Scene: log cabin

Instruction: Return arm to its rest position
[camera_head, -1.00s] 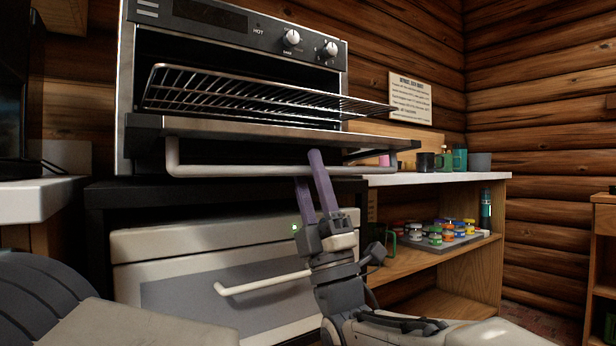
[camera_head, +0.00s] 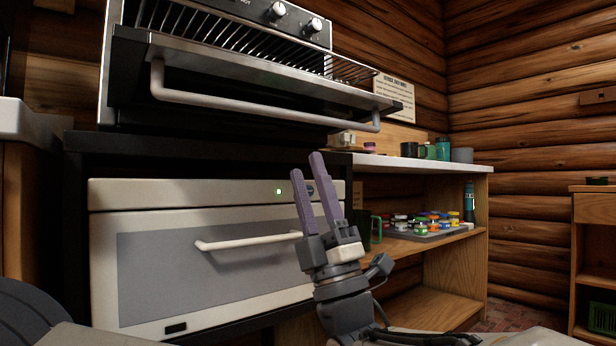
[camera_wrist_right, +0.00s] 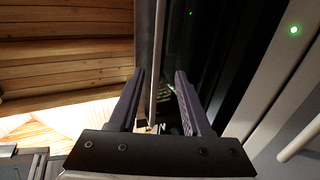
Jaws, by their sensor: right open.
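My right gripper (camera_head: 308,182) is raised in the middle of the head view, its two purple fingers pointing up and apart. Nothing is between the fingers. It stands in front of the right end of the lower white appliance (camera_head: 190,270), below the oven door's handle (camera_head: 240,107). In the right wrist view the gripper (camera_wrist_right: 160,80) also shows open and empty. My left gripper is not in view.
The upper oven's door (camera_head: 270,80) hangs open with a wire rack (camera_head: 230,35) above it. To the right is a wooden shelf (camera_head: 450,290) with a tray of several small jars (camera_head: 425,228) and cups (camera_head: 409,149) on top. A wooden cabinet (camera_head: 594,210) stands far right.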

